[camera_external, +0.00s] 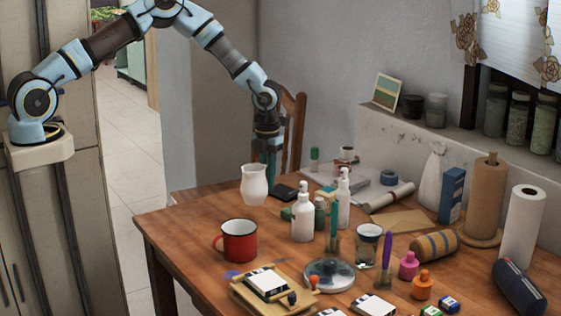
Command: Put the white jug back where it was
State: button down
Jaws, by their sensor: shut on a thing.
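The white jug (254,186) is upright at the far left part of the wooden table (190,228). My gripper (268,172) points down at the jug's right side, by its upper part, and is shut on it. The fingertips are partly hidden, so the exact grip point does not show. I cannot tell whether the jug's base touches the table or hangs just above it.
A dark flat box (284,192) lies close right of the jug. White pump bottles (303,218) stand further right, and a red mug (239,241) stands in front. A wooden chair (293,130) is behind my gripper. The table's left corner is bare.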

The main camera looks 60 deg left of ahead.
jog(key=s+a+r+m+b, duration=0.1)
jog(key=a+r+m+b, duration=0.3)
jog(key=a+b, duration=0.2)
notch_tip(320, 180, down, 10)
jog(key=shift+s+d+r+p, duration=0.1)
jog(key=shift+s+p, duration=0.05)
jog(key=shift+p, duration=0.8)
jog(key=c, duration=0.9)
grip_release()
jog(key=shift+o, duration=0.2)
